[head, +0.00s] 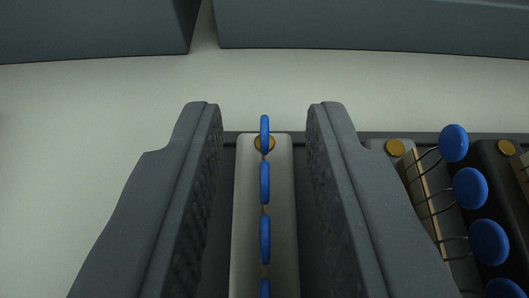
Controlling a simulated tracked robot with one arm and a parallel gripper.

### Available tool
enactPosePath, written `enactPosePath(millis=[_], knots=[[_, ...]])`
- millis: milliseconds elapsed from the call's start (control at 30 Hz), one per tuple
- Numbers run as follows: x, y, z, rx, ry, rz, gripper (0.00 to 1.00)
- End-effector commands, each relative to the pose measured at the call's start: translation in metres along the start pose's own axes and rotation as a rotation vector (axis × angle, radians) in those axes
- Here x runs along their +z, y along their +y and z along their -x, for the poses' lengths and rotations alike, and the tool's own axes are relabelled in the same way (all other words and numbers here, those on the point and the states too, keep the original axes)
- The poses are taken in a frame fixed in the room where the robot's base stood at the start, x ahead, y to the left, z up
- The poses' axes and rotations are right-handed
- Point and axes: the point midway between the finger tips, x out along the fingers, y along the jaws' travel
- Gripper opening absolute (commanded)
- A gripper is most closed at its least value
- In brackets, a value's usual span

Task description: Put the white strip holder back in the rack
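My gripper (265,112) is open, with one dark grey finger on each side of a white strip holder (245,220). A gap shows between each finger and the holder, so neither finger touches it in this view. The holder lies lengthwise away from me, with a brass-coloured round piece at its far end. Several blue discs (265,182) stand in a row along its middle. The holder appears to sit in a dark rack (350,135), whose far edge shows behind it. The near end of the holder is cut off by the frame.
To the right, a grey holder (402,156) carries a tan strip with wired blue discs (470,188). A black holder (495,165) stands beside it. Large dark grey blocks (370,25) stand at the back. The pale surface (80,120) at left is clear.

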Motion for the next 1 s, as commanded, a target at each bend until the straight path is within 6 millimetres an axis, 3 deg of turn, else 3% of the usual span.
enactPosePath(millis=[367, 1000], knots=[[-0.003, 0.001, 0.006, 0.001, 0.001, 0.000, 0.25], [-0.004, 0.001, 0.095, 0.002, 0.003, 0.000, 0.25]])
